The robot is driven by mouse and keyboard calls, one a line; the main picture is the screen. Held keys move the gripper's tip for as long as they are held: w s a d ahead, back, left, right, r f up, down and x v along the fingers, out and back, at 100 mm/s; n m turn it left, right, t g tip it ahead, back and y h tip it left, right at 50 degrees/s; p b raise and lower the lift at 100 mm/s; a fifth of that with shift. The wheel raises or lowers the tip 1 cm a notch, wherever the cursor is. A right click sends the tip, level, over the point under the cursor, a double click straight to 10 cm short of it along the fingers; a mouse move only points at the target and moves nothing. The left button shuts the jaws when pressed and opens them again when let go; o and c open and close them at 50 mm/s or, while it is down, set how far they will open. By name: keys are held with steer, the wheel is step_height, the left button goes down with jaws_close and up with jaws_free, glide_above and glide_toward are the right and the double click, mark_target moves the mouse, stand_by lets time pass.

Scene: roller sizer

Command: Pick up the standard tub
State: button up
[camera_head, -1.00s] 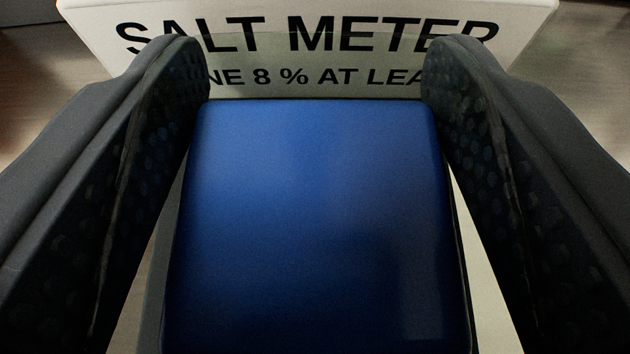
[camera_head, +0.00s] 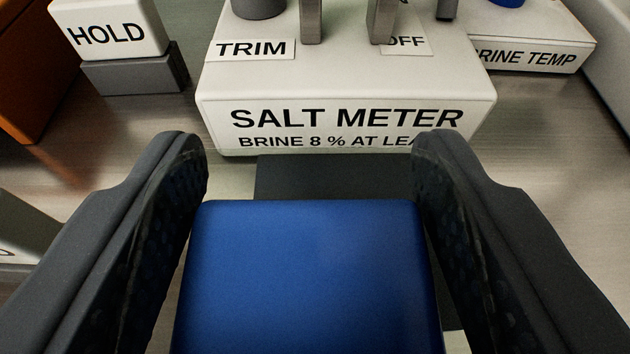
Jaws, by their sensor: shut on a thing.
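A blue tub (camera_head: 308,275) with a smooth top and rounded corners fills the lower middle of the head camera view. My gripper (camera_head: 310,175) has one dark finger on each side of it and is shut on it. The tub's lower sides and base are hidden below its top face. No label shows on the tub, so I cannot read whether it is the standard one. A dark flat pad (camera_head: 330,175) shows on the table beyond and beside the tub.
A white salt meter box (camera_head: 345,95) stands beyond the gripper, with posts on top. A HOLD sign block (camera_head: 108,30) on a grey base is at the upper left. A BRINE TEMP box (camera_head: 530,55) is at the upper right. Bare table (camera_head: 90,150) lies at left.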

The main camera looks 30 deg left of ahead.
steer(key=s+b, duration=0.4)
steer(key=s, duration=0.5)
steer(key=shift+s+d+r+b, duration=0.2)
steer(key=shift+d+r+b, duration=0.1)
steer(key=shift+b, duration=0.05)
steer(key=w+d+m+t+h+b, duration=0.2)
steer(key=w+d+m+h, duration=0.25)
steer(key=d, duration=0.85)
steer(key=shift+h, duration=0.35)
steer(key=w, duration=0.5)
steer(key=w+f+b, duration=0.1)
steer(key=w, duration=0.5)
steer(key=w+a+b, duration=0.1)
steer(key=w, duration=0.4)
steer(key=shift+w+a+f, duration=0.1)
steer(key=shift+w+f, duration=0.15)
steer(key=shift+w, duration=0.05)
steer(key=shift+f+b, duration=0.55)
steer(key=shift+f, duration=1.25)
steer(key=shift+r, duration=0.1)
